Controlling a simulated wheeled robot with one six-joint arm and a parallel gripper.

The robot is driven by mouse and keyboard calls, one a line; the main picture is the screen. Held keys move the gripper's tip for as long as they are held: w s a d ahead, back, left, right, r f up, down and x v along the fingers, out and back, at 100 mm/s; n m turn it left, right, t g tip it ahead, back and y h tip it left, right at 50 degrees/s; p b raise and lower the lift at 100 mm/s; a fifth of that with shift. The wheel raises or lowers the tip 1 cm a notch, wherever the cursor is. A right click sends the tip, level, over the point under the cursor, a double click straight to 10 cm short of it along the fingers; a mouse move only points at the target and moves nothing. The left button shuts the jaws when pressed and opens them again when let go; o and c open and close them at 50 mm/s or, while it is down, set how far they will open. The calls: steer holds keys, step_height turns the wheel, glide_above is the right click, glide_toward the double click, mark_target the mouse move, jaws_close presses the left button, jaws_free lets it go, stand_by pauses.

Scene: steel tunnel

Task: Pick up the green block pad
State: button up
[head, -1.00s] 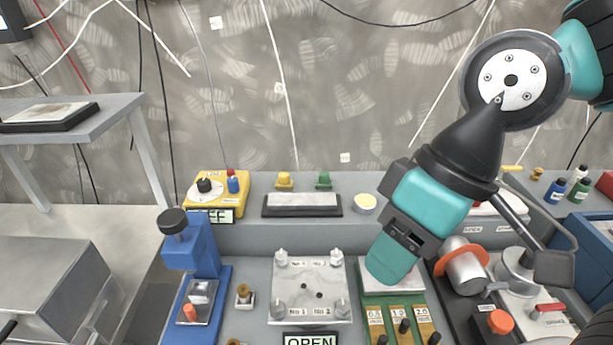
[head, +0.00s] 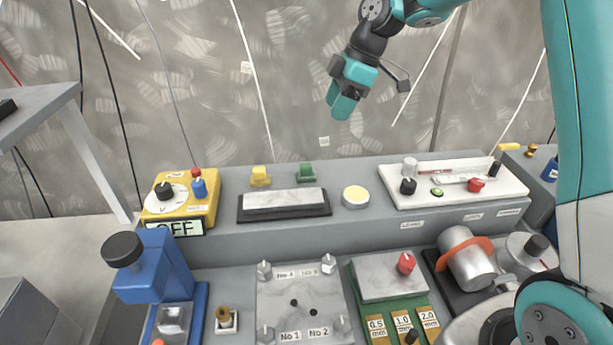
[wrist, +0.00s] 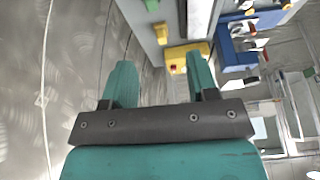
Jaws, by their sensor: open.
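The green block pad (head: 306,173) sits on the raised back shelf, behind the right end of a grey stone in a dark tray. In the wrist view a small green piece (wrist: 151,5) at the top edge appears to be the same pad. My gripper (head: 341,104) is in the air above and behind the shelf, up and to the right of the pad in the head view. Its two teal fingers (wrist: 160,80) are apart with nothing between them.
A yellow block pad (head: 260,176) stands left of the green one. The dark stone tray (head: 284,215) lies in front. A yellow dial box (head: 181,205) is at left, a round cream-topped pot (head: 355,196) at right. The wall is close behind the shelf.

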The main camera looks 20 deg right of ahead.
steer(key=p, duration=0.2)
glide_toward(306, 165)
steer(key=x, duration=0.5)
steer(key=shift+s, duration=0.35)
steer(key=p+x, duration=0.1)
steer(key=x, duration=0.1)
steer(key=p+x, duration=0.1)
steer(key=x, duration=0.1)
steer(key=shift+w, duration=0.4)
steer(key=shift+w+a+f, duration=0.1)
steer(key=shift+a+f, duration=0.1)
steer(key=shift+f, duration=0.35)
jaws_close()
